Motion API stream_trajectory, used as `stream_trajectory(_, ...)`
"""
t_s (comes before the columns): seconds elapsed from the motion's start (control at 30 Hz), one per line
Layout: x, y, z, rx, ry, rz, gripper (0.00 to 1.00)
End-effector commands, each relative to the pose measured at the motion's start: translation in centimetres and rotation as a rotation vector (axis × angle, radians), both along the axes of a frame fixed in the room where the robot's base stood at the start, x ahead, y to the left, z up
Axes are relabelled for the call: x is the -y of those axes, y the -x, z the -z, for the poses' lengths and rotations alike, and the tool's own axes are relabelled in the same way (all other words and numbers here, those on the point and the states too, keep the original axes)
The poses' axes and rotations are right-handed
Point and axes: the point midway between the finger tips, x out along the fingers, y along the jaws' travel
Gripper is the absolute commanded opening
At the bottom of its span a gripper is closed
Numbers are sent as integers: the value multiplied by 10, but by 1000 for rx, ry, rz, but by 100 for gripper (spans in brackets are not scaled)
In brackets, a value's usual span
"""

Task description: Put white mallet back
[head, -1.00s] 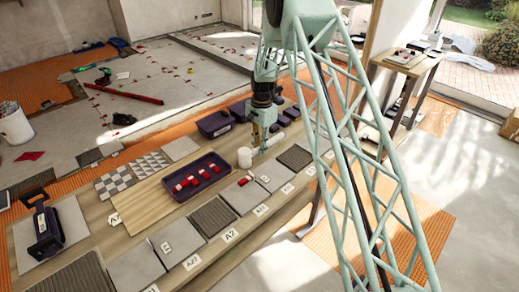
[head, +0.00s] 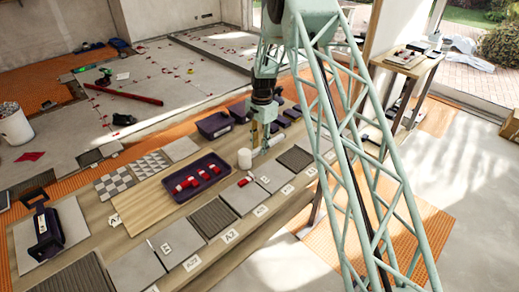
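My gripper (head: 259,148) points down over the long wooden bench (head: 143,207), just right of a white cylinder. The white cylinder (head: 245,158) is upright beside the dark tray; it may be the white mallet's head, but no handle can be made out. I cannot tell whether my gripper touches it. The fingers are too small and partly hidden to show whether they are open or shut, or hold anything.
A dark purple tray (head: 216,182) with several red pieces lies left of my gripper. Grey tiles (head: 164,243) with letter labels line the bench's front. A dark purple bin (head: 214,125) stands behind. A purple tool with a handle (head: 46,232) is at the far left.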

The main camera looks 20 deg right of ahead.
Motion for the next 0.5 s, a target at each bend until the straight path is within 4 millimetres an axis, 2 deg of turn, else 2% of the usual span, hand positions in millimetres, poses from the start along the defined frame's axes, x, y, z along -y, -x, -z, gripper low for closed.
stream_trajectory(0.5, 3, -2, -74, 1, 0, 0, 27)
